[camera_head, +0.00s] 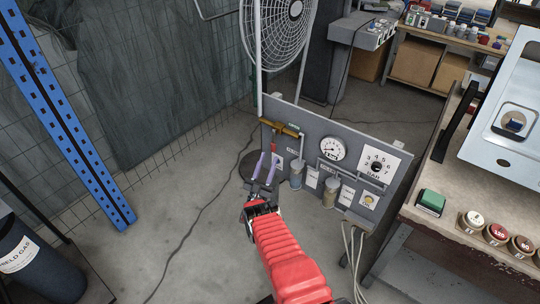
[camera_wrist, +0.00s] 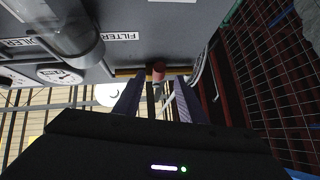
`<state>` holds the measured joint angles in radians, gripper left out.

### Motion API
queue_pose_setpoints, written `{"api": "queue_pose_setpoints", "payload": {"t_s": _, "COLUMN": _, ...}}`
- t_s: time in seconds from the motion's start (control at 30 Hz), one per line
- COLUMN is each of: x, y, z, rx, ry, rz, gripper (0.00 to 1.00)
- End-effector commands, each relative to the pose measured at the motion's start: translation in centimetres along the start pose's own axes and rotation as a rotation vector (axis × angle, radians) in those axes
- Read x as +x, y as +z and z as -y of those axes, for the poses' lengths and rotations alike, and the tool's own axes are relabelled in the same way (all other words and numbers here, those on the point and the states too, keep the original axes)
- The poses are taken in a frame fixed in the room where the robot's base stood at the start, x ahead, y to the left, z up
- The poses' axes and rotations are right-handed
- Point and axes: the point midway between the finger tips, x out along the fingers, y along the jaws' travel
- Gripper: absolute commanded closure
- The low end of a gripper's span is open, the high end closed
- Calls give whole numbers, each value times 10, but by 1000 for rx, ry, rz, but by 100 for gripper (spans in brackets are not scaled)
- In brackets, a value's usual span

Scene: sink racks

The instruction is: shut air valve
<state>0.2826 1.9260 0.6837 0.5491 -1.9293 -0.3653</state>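The air valve shows as a small red handle (camera_head: 274,147) hanging below a brass pipe fitting (camera_head: 283,128) at the upper left of the grey panel (camera_head: 312,130). My gripper (camera_head: 268,158) is in front of that panel corner, its two purple fingers pointing up at the handle. The fingers are apart. In the wrist view the red handle (camera_wrist: 158,71) lies in line with the gap between the fingertips (camera_wrist: 159,83), with the brass pipe (camera_wrist: 128,72) behind. I cannot tell whether the handle is inside the gap or just beyond it. No contact is visible.
The panel carries a pressure gauge (camera_head: 333,148), a bar dial (camera_head: 377,165) and filter bowls (camera_head: 297,172). A fan (camera_head: 285,30) stands behind. A workbench (camera_head: 465,210) with a green box (camera_head: 431,202) is at right. A blue rack post (camera_head: 70,110) is at left. Open floor lies left of the panel.

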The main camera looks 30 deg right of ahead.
Motion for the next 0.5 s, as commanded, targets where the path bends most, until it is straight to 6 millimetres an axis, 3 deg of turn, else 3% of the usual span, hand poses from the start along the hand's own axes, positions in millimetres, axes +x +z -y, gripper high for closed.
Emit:
{"api": "queue_pose_setpoints", "payload": {"t_s": 0.3, "x": -55, "y": 1, "z": 1, "rx": 1, "ry": -3, "rz": 2, "gripper": 63}}
{"api": "queue_pose_setpoints", "payload": {"t_s": 0.5, "x": -73, "y": 1, "z": 1, "rx": 1, "ry": -3, "rz": 2, "gripper": 63}}
